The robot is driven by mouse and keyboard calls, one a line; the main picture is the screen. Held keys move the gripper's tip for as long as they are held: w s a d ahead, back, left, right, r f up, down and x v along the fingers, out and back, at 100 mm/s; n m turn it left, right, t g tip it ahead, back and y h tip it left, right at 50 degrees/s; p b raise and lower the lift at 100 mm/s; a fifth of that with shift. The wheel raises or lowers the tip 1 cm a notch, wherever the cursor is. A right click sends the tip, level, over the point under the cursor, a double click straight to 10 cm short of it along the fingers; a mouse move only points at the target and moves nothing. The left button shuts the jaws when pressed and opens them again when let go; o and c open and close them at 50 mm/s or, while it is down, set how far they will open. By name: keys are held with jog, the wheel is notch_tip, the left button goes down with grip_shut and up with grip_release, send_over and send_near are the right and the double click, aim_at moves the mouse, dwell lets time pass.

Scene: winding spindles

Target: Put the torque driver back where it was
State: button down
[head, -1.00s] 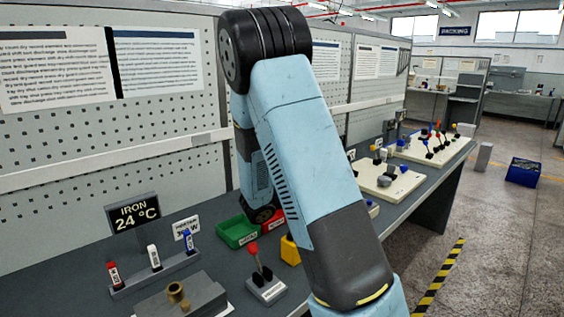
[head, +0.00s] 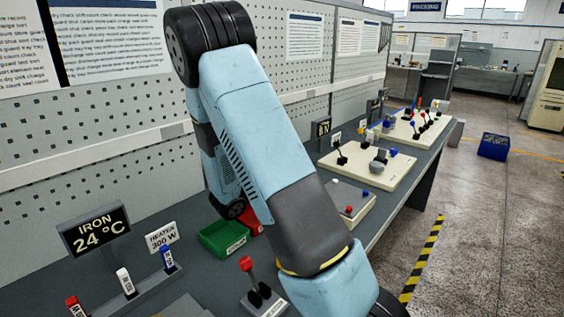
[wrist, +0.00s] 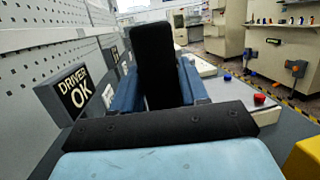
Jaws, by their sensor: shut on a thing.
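In the wrist view my gripper (wrist: 158,95) shows as blue jaw parts on both sides of a tall black block, beyond a dark cross bar. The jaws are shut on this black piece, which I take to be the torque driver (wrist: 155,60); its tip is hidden. A black sign (wrist: 76,94) reading "DRIVER OK" stands at the left of the wrist view. Any holder for the driver is not clearly seen. In the head view the gripper and driver are out of sight; my arm crosses the middle of the picture.
On the bench are a green bin (head: 222,238), a red-knobbed lever (head: 247,265), a pale panel (head: 352,204) and a cream board (head: 370,165). An "IRON 24 °C" sign (head: 95,229) stands left. A yellow thing (wrist: 303,158) lies close at right. The perforated wall (head: 110,130) bounds the back.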

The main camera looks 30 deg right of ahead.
jog(key=shift+s+f, duration=0.1)
jog(key=shift+f, duration=2.1)
jog(key=shift+f, duration=0.35)
